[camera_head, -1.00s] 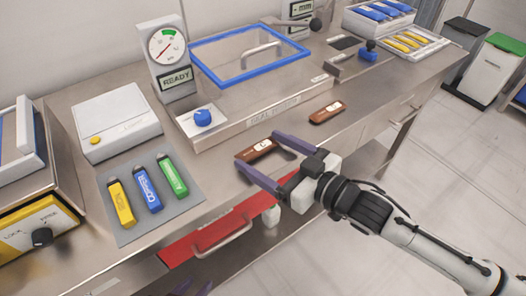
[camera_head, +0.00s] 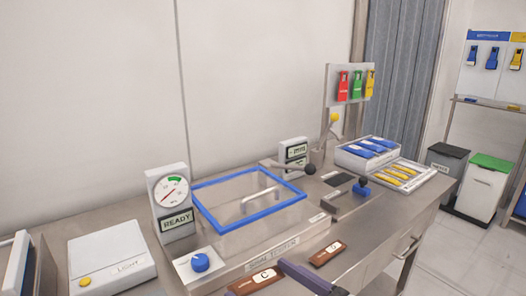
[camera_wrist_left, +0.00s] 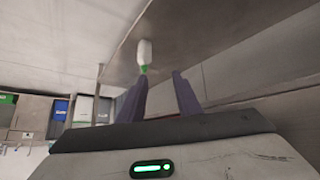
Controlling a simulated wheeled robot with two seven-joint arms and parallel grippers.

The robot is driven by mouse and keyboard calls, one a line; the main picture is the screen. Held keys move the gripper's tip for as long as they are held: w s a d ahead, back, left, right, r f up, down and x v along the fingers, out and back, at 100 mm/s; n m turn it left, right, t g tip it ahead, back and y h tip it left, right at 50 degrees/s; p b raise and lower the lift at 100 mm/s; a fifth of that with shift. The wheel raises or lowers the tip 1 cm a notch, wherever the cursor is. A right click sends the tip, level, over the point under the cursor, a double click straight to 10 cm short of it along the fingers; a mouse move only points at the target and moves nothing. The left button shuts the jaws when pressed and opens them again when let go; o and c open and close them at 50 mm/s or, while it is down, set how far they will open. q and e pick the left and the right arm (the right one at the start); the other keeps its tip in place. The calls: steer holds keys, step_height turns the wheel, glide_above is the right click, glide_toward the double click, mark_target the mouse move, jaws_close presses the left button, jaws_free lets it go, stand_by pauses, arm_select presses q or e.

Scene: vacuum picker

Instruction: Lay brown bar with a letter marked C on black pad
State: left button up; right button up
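The brown bar with a white label reading C (camera_head: 243,287) lies at the bottom edge of the head view, in front of the seal chamber. One finger of my right gripper (camera_head: 306,279) shows by its right end. The other finger is out of frame, so its opening is hidden. A second brown bar (camera_head: 322,258) lies further right, its letter too small to read. In the left wrist view my left gripper (camera_wrist_left: 160,76) is open and empty.
The blue-rimmed clear lid (camera_head: 203,203) covers the chamber behind the bars. A black-knobbed lever (camera_head: 309,169) and a blue knob (camera_head: 361,182) stand near the dark rectangle. A tray of yellow bars (camera_head: 428,172) is at right. A white bottle (camera_wrist_left: 145,52) shows in the left wrist view.

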mark_target(271, 273)
steer(key=s+d+f+m+t+h, duration=0.25)
steer(key=s+d+m+h, duration=0.2)
steer(key=d, duration=0.55)
steer(key=s+d+f+m+t+h, duration=0.2)
steer(key=s+d+f+m+h, duration=0.15)
steer(key=d+h, duration=0.45)
steer(key=w+a+r+n+g+y, duration=0.1)
steer(key=w+a+r+n+y, duration=0.1)
steer(key=a+y, duration=0.2)
steer(key=w+a+r+n+g+y, duration=0.1)
steer(key=w+a+r+n+y, duration=0.1)
steer(key=a, duration=0.5)
steer(key=w+a+r+n+g+y, duration=0.1)
steer(key=w+a+r+n+y, duration=0.1)
steer(key=a+y, duration=0.3)
steer(key=shift+w+a+n+g+y, duration=0.35)
steer(key=shift+w+n, duration=0.35)
steer(key=shift+w, duration=0.1)
steer(key=w, duration=0.1)
steer(key=w+a+n+g+y, duration=0.1)
steer(key=w+n+g+y, duration=0.1)
steer(key=shift+w+a+f, duration=0.25)
steer(key=shift+w+a, duration=0.15)
steer(key=shift+w+d, duration=0.2)
steer(key=shift+w, duration=0.25)
step_height(271, 273, down, 5)
steer(key=shift+f, duration=0.1)
step_height(271, 273, down, 4)
steer(key=shift+f, duration=0.2)
steer(key=shift+f, duration=0.1)
